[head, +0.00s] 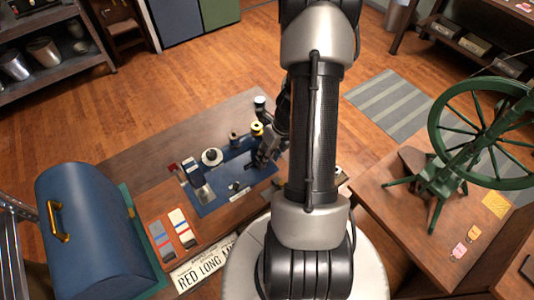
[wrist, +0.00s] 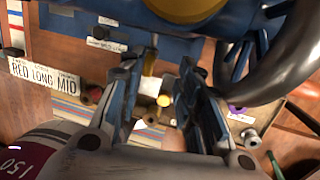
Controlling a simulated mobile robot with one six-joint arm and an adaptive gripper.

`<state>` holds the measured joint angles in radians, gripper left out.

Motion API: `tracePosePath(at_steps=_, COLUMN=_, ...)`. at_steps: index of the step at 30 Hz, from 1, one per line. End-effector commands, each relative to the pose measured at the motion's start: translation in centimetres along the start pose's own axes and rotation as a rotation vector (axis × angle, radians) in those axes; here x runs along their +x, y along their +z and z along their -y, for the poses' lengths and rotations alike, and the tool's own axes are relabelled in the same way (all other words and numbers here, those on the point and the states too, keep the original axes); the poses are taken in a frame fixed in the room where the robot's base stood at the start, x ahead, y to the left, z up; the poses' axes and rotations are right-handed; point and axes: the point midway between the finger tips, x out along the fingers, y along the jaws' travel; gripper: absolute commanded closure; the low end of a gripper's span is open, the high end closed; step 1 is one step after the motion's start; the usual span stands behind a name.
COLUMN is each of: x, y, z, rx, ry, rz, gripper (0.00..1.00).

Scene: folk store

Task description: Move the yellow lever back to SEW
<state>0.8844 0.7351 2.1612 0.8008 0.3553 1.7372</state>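In the wrist view, a yellow rounded end (wrist: 163,101) and a tan-yellow bar (wrist: 150,62) show between the fingers of my gripper (wrist: 165,75); I cannot tell for sure which is the lever. The fingers are spread, with a visible gap and no clear grip on anything. In the head view, my gripper (head: 264,156) is low over the right end of the blue machine bed (head: 215,195), partly hidden by my arm. A dark spool-like piece with a yellow top (head: 257,128) stands just behind it. The SEW mark is not readable.
A large dark handwheel (wrist: 285,65) is close to the right finger. A RED LONG MID sign (head: 205,268) lies at the table front. A blue case (head: 85,225) stands left, and a green spinning wheel (head: 480,135) stands on the right table. Small spools (head: 212,157) are behind the bed.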

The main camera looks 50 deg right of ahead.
Motion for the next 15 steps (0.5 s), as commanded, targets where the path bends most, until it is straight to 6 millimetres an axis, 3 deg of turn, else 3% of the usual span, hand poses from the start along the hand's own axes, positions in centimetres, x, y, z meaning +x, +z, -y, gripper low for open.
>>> tracePosePath(at_steps=3, x=-0.09, y=0.24, z=0.77, rx=0.002, ry=-0.011, rz=0.007, gripper=0.62)
tracePosePath(at_steps=15, x=-0.43, y=0.6, z=0.67, rx=0.001, ry=-0.017, rz=0.011, gripper=0.62)
